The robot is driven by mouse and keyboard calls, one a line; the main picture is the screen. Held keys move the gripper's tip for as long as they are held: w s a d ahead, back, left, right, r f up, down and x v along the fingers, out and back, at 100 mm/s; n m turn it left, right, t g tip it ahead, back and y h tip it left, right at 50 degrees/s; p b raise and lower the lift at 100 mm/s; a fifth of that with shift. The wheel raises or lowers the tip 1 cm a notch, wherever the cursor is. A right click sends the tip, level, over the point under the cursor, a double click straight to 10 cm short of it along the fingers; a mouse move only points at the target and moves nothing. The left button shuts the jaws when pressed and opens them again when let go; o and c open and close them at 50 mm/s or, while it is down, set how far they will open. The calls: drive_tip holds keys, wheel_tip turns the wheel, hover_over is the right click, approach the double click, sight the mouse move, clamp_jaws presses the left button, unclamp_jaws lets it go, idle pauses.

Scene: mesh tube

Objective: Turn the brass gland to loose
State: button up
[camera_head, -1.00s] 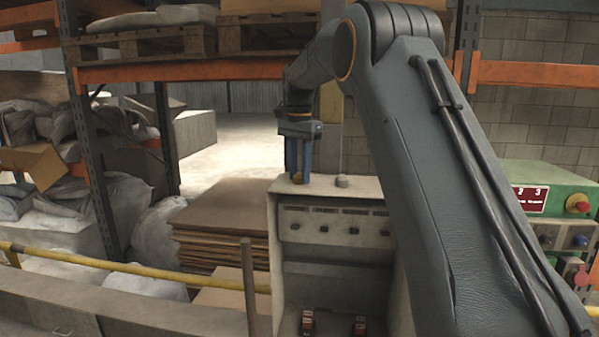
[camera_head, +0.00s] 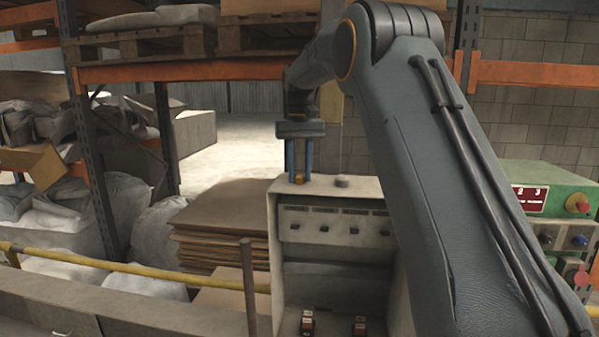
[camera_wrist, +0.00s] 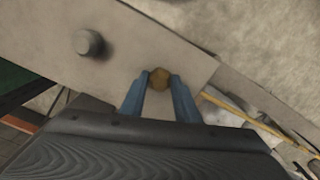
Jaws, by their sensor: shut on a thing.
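The brass gland (camera_head: 300,179) stands on the top face of the grey cabinet (camera_head: 272,235), near its left end. It also shows in the wrist view as a small faceted brass piece (camera_wrist: 159,78). My gripper (camera_head: 300,176) points down from above, with its two blue fingers on either side of the gland. In the wrist view the fingertips (camera_wrist: 158,80) are shut on the gland, one at each side. The fingers hide part of its sides.
A grey round knob (camera_head: 342,182) stands on the cabinet top to the right of the gland. A yellow rail (camera_head: 130,269) and a thin upright post (camera_head: 248,285) are at the left. A green control box (camera_head: 545,185) is at the right.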

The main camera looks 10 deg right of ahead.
sight(300, 173)
drive_tip(key=n, duration=0.4)
drive_tip(key=shift+r+n, duration=0.1)
drive_tip(key=shift+n, duration=0.2)
drive_tip(key=n, duration=0.3)
drive_tip(key=shift+n, duration=0.3)
drive_tip(key=n, duration=0.4)
drive_tip(key=shift+n, duration=2.5)
drive_tip(key=o, duration=1.1)
drive_tip(key=shift+c, duration=0.2)
drive_tip(key=shift+r+b, duration=1.4)
drive_tip(key=shift+r, duration=2.5)
